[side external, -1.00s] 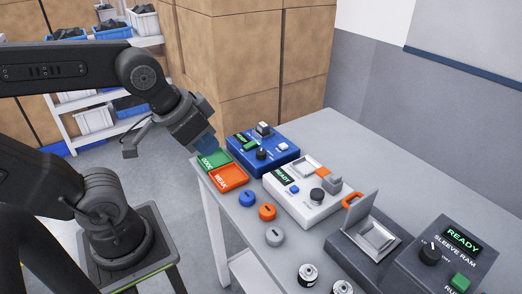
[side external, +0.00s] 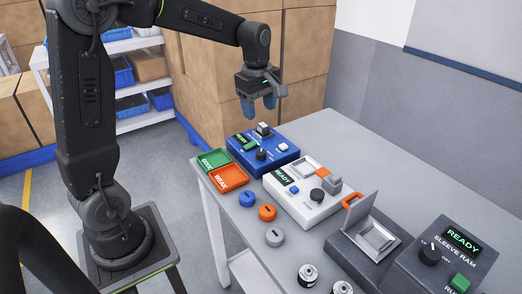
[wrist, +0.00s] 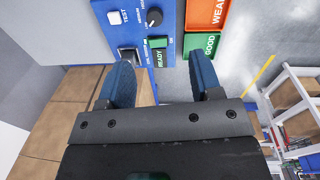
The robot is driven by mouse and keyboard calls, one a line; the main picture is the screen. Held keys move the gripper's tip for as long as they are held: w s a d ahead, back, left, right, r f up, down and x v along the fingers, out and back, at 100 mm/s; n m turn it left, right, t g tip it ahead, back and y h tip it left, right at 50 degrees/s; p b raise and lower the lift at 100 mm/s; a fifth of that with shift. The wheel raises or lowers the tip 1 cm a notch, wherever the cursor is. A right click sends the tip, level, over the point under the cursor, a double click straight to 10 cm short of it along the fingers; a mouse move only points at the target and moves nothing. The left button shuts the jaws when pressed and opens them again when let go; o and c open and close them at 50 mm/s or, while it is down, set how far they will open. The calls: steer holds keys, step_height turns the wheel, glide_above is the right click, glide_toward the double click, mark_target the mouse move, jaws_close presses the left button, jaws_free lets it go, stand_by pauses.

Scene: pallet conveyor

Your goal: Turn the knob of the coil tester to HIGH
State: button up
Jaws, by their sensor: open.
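A blue device (side external: 281,157) with a TEST button stands at the back of the table; I take it as the coil tester, though its name is not readable. Its black knob (side external: 261,155) is on the top face and shows near the top of the wrist view (wrist: 154,17). Its green display (wrist: 158,57) reads READY. The knob's setting is too small to read. My gripper (side external: 259,105) is open and empty, with blue fingers, above the back of the blue device and apart from it. In the wrist view my gripper (wrist: 161,75) has nothing between its fingers.
Green GOOD (side external: 213,160) and orange WEAK (side external: 229,177) trays lie left of the device. A white device (side external: 300,207), a grey open-lidded box (side external: 372,243) and the sleeve ram (side external: 445,262) stand to the right. Several loose round parts lie along the front. Cardboard boxes (side external: 300,60) stand behind.

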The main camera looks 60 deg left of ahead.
mark_target(261, 152)
steer(key=a+f+n, duration=0.1)
steer(key=f, duration=0.4)
steer(key=w+a+f+n, duration=0.1)
steer(key=f, duration=0.5)
steer(key=w+a+f+n, duration=0.1)
steer(key=f, duration=0.4)
steer(key=shift+w+f+g, duration=0.25)
steer(key=shift+f+g, duration=0.1)
steer(key=shift+g, duration=0.05)
steer(key=c, duration=0.9)
